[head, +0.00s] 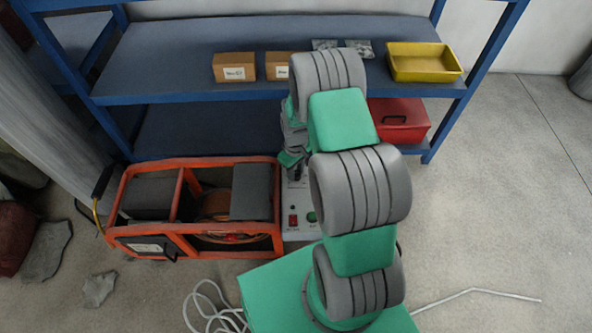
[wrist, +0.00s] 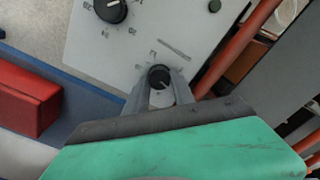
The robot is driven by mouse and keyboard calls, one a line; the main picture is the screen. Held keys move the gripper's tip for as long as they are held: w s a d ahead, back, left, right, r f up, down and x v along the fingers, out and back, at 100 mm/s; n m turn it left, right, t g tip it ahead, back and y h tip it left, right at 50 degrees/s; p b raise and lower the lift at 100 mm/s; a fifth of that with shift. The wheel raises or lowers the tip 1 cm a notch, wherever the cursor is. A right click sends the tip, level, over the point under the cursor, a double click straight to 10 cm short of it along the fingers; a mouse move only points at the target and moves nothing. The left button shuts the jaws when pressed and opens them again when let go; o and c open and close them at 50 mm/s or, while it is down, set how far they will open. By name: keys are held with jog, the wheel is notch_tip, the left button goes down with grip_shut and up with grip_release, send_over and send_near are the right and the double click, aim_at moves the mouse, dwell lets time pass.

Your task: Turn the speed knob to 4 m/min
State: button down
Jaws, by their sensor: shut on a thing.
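A pale control panel (head: 300,234) stands beside the orange-framed machine, partly hidden behind my arm. In the wrist view the panel (wrist: 175,25) carries a small black knob (wrist: 159,75) with a white pointer line and a larger black knob (wrist: 110,10) with numbers around it. My gripper (wrist: 161,80) has its two grey fingers around the small knob, one on each side, and is shut on it. The markings by the small knob are too blurred to read, so its setting cannot be told. In the head view the knobs are hidden by my arm.
The orange-framed machine (head: 180,242) stands left of the panel. The panel has a red switch (head: 293,220) and a green button (head: 311,217). Behind is a blue shelf (head: 170,97) with cardboard boxes (head: 234,67), a yellow tray (head: 425,77) and a red toolbox (head: 410,133). The right floor is mostly clear.

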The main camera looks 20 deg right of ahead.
aim_at(296, 173)
jog(key=shift+n, duration=0.5)
jog(key=c, duration=1.1)
grip_release()
notch_tip(296, 173, up, 8)
jog(key=shift+f+p, duration=0.1)
jog(key=shift+p, duration=0.85)
